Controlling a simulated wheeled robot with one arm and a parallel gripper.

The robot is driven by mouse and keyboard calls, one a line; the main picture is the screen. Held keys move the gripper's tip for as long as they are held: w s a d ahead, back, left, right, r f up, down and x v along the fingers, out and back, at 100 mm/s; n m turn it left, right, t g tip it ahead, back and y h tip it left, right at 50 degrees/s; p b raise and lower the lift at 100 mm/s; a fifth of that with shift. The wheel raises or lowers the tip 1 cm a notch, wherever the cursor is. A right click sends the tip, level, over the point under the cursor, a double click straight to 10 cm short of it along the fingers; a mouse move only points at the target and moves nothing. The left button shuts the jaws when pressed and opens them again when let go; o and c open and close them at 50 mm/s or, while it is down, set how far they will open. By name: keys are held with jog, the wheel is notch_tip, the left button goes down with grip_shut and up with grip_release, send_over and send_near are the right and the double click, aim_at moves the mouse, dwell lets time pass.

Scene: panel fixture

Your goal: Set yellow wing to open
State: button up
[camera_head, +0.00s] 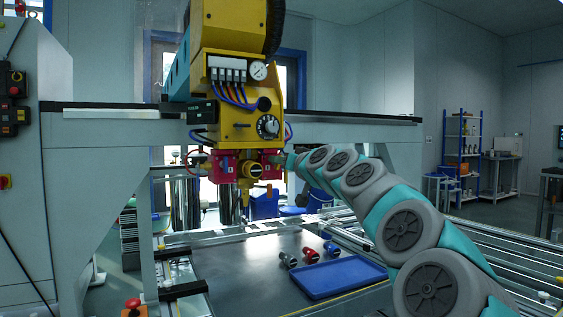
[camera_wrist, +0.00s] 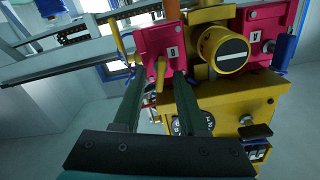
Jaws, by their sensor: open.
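The yellow wing (camera_wrist: 121,45) shows in the wrist view as a slanted yellow lever at the outer left side of a red block (camera_wrist: 153,45). A smaller upright yellow piece (camera_wrist: 160,73) shows between my fingers; I cannot tell whether it belongs to the wing. My gripper (camera_wrist: 158,78) is open, its two dark fingers pointing at the red block, with nothing clearly held. In the head view my gripper (camera_head: 284,161) is at the right of the panel fixture, by the right red block (camera_head: 268,158). The wing cannot be made out there.
A round yellow knob (camera_wrist: 227,47) sits beside the block. Beyond it are another red block (camera_wrist: 262,30) and a blue wing (camera_wrist: 284,48). The yellow housing (camera_head: 232,92) hangs above. A blue tray (camera_head: 340,277) and loose red and blue parts lie on the table below.

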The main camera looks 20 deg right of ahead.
grip_shut()
dwell(0.4)
